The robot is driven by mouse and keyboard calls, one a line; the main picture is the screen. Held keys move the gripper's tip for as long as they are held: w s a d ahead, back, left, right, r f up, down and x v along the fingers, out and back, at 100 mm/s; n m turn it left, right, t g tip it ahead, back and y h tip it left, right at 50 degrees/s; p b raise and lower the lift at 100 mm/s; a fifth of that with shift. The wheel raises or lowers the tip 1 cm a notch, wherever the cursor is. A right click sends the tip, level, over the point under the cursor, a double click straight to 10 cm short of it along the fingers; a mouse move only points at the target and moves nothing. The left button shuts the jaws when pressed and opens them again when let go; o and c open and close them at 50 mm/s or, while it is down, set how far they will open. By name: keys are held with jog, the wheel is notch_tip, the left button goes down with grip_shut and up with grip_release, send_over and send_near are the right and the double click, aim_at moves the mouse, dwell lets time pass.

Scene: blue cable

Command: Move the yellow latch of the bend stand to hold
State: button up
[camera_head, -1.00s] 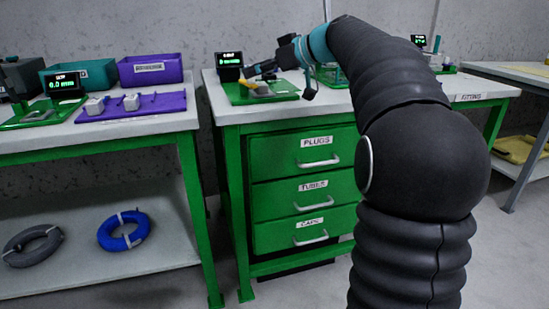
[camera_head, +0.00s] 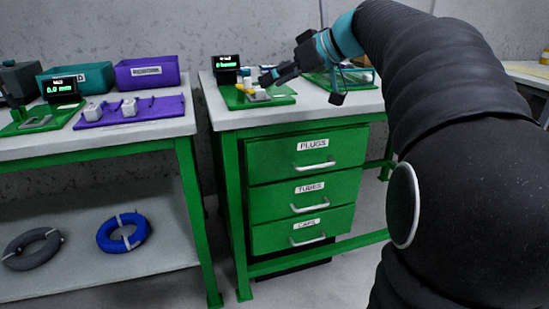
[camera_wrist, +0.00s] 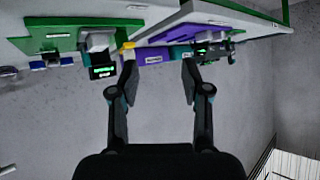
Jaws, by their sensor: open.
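The bend stand is a green board (camera_head: 284,99) with a small black display (camera_head: 226,63), on the green workbench in the middle of the head view. Its yellow latch (camera_head: 247,82) stands near a grey block on the board. It also shows as a small yellow piece in the wrist view (camera_wrist: 128,45), near the left finger. My gripper (camera_head: 264,80) is just right of the latch and appears apart from it. In the wrist view my gripper (camera_wrist: 155,82) is open, with nothing between its fingers. The exact latch position is too small to tell.
The left table holds a purple bin (camera_head: 148,71), a teal bin (camera_head: 103,76) and a purple board (camera_head: 165,108) with grey blocks. A green tray (camera_head: 325,84) sits behind my gripper on the workbench. A blue cable coil (camera_head: 123,232) lies on the lower shelf.

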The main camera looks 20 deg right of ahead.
jog(key=s+a+f+m+g+h+p, duration=0.1)
jog(key=s+a+f+m+h+p, duration=0.1)
jog(key=s+f, duration=0.3)
jog(key=s+a+f+m+g+h+p, duration=0.1)
jog(key=s+a+f+m+h+p, duration=0.2)
jog(key=s, duration=0.9)
jog(key=shift+s+a+f+g+p, duration=0.3)
jog(key=shift+s+a+f+p, duration=0.2)
jog(key=shift+f, duration=0.65)
jog(key=shift+w, duration=0.1)
